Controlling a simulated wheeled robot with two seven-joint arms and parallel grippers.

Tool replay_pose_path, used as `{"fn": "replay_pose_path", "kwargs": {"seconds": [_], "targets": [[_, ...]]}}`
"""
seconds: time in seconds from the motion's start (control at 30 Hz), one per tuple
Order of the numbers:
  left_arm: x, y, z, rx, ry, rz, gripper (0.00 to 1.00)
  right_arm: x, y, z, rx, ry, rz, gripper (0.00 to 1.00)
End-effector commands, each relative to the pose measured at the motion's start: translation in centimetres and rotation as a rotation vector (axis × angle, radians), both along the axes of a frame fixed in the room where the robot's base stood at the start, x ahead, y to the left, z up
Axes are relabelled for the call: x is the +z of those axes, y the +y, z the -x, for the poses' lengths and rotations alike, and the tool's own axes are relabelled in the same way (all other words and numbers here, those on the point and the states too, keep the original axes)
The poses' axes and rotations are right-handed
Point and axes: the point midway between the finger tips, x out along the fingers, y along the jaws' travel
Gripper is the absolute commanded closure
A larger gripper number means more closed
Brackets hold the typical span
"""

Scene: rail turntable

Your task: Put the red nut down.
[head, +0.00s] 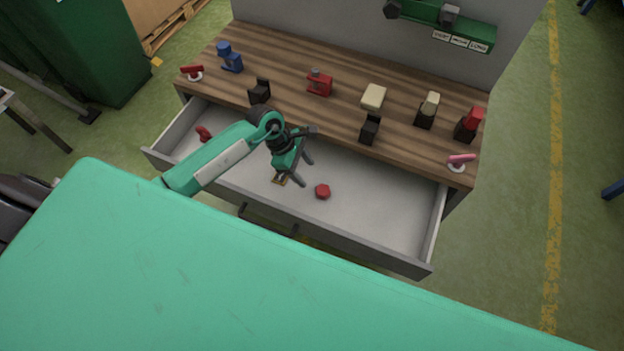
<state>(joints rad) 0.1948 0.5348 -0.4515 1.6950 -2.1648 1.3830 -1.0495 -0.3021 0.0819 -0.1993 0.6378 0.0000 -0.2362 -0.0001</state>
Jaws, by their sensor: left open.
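The red nut (322,191) lies on the floor of the open grey drawer (385,215), near the middle. My left gripper (307,172) is above the drawer, just up and left of the nut. Its two fingers are apart with nothing between them, and it does not appear to touch the nut. My right gripper does not show in the head view.
The wooden bench top (290,78) behind carries several red, blue, black and cream blocks. The drawer's right part is clear.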

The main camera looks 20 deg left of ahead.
Motion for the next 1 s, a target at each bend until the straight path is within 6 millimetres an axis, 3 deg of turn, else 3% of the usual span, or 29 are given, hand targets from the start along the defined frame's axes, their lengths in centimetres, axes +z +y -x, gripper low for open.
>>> {"fn": "replay_pose_path", "kwargs": {"seconds": [0.3, 1.0], "targets": [[2.9, 1.5, 0.2, 0.000, 0.001, -0.001, 0.43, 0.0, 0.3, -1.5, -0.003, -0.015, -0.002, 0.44], [3.0, 1.6, 0.2, 0.000, 0.001, 0.000, 0.43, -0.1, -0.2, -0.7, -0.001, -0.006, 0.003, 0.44]]}}
